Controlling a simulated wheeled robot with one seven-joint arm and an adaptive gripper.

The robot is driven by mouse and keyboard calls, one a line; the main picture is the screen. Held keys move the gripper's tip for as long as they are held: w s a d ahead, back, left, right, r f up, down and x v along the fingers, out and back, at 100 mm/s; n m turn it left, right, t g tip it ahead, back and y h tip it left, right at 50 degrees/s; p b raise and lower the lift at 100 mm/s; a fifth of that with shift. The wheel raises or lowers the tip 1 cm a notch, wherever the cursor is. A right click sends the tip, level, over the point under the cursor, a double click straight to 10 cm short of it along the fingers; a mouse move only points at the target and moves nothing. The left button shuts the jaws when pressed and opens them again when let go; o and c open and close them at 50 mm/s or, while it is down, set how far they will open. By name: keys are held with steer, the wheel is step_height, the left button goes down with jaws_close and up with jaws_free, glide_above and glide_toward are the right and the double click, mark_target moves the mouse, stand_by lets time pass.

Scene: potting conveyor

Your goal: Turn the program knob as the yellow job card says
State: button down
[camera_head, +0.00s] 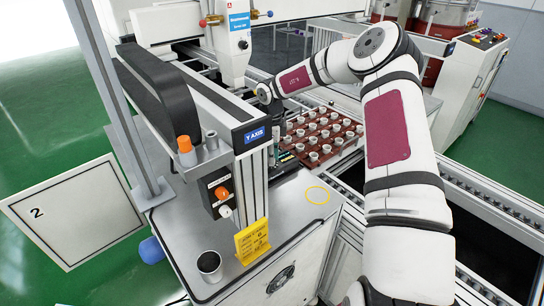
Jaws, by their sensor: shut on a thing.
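The yellow job card (252,242) stands at the front edge of the grey machine top; its print is too small to read. My arm reaches over from the right, and my gripper (282,140) points down behind the Y AXIS post, partly hidden by it. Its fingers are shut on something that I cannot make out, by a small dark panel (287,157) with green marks. A control box (220,192) on the front post carries an orange knob (222,193) and a smaller white knob (225,212). I cannot tell which knob is the program knob.
A dark red tray (312,163) of several white pots lies right of my gripper. An orange-capped post (185,150) stands at left. Conveyor rails (490,215) run along the right.

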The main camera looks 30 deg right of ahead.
steer(key=shift+m, duration=0.5)
steer(key=c, duration=1.4)
jaws_free()
steer(key=shift+c, duration=0.2)
steer(key=shift+r, duration=0.1)
step_height(320, 180, up, 12)
